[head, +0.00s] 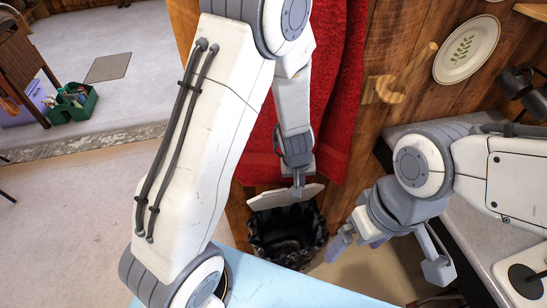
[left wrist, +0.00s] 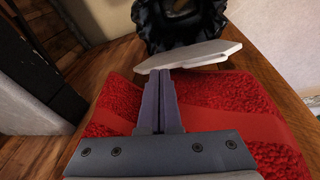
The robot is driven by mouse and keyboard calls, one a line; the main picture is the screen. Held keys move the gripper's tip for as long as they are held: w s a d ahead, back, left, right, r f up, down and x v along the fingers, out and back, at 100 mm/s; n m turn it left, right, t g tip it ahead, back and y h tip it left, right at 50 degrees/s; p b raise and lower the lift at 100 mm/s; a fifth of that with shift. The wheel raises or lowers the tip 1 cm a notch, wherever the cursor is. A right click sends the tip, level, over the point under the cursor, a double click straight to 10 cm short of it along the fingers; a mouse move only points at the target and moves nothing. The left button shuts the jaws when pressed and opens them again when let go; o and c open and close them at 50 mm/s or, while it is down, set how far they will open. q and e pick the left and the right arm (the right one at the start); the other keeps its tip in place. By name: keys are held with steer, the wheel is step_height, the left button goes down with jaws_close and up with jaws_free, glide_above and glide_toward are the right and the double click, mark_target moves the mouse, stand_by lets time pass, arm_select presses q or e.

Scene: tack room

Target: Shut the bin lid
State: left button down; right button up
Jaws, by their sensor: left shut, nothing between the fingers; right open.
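The bin (head: 288,238) has a black liner and stands on the floor against the wooden wall. Its pale lid (head: 284,197) is raised at the back, leaving the bin's mouth open. In the left wrist view the lid (left wrist: 192,55) shows as a pale slab in front of the black bin liner (left wrist: 180,22). My left gripper (head: 298,186) is shut and empty at the lid's upper edge; I cannot tell whether it touches. Its fingertips (left wrist: 158,74) are seen against the lid. My right gripper (head: 388,256) is open and empty, to the right of the bin.
A red cloth (head: 335,90) hangs on the wall behind my left gripper. A light blue surface (head: 285,292) lies in front of the bin. A grey counter (head: 480,240) is at the right. A plate (head: 466,50) hangs on the wall. The floor at left is mostly clear.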

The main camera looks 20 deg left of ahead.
arm_select(q)
steer(key=a+r+n+y+p, duration=0.2)
steer(key=a+p, duration=0.3)
steer(key=a, duration=0.2)
steer(key=b, duration=0.4)
glide_above(273, 193)
steer(key=shift+n+g, duration=0.3)
steer(key=x, duration=0.3)
steer(key=s+x, duration=0.1)
steer(key=x, duration=0.2)
steer(key=d+x, duration=0.1)
steer(key=x, duration=0.2)
steer(key=shift+s+f, duration=0.35)
steer(key=shift+f, duration=0.05)
steer(key=shift+w+f, duration=0.15)
steer(key=shift+f, duration=0.2)
arm_select(e)
step_height(273, 193, up, 4)
steer(key=shift+f, duration=0.2)
steer(key=shift+a+f, duration=0.1)
